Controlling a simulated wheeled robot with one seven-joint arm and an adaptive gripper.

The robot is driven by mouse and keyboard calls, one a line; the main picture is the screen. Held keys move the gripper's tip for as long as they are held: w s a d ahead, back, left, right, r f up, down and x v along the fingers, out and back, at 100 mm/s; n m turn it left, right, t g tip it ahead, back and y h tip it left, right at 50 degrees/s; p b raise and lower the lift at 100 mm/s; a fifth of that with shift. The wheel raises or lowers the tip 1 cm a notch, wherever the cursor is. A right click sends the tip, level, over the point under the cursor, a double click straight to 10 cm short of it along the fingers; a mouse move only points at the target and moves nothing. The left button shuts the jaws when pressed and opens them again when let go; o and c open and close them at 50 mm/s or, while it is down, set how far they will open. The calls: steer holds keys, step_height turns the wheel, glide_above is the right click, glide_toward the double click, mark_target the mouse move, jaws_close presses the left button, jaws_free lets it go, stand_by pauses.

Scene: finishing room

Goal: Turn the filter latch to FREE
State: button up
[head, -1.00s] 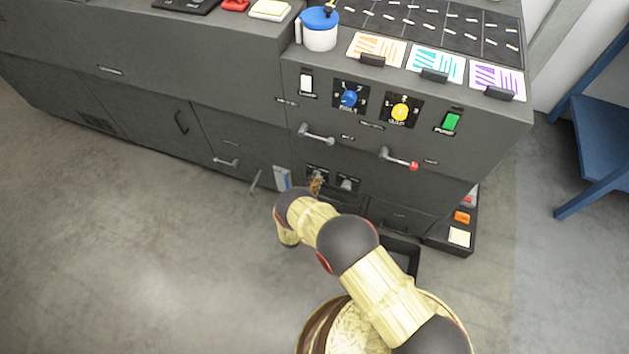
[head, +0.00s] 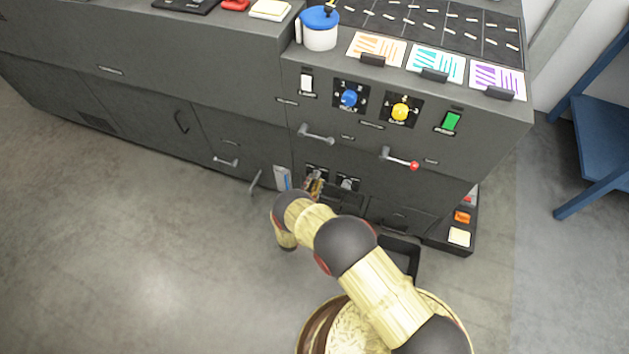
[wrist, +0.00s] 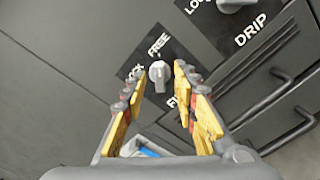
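The filter latch (wrist: 159,74) is a small grey knob on a black plate in the wrist view. FREE is printed above it and LOCK, partly covered, to its left. The label below is mostly hidden by my right finger. I cannot tell clearly which word the knob points to. My gripper (wrist: 159,75) is open, with one yellow finger on each side of the knob in the picture; I see no clear contact. In the head view my gripper (head: 314,184) is in front of the filter plate (head: 317,169) and hides most of the latch.
The similar drip latch (head: 347,184) is just right of my gripper; it also shows in the wrist view (wrist: 232,4). Dark handles (wrist: 292,122) are at the wrist view's right. A grey lever (head: 316,135) with a handle is above. Open floor (head: 140,240) lies left.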

steer(key=v, duration=1)
steer(key=shift+s, duration=0.35)
steer(key=shift+a, duration=0.1)
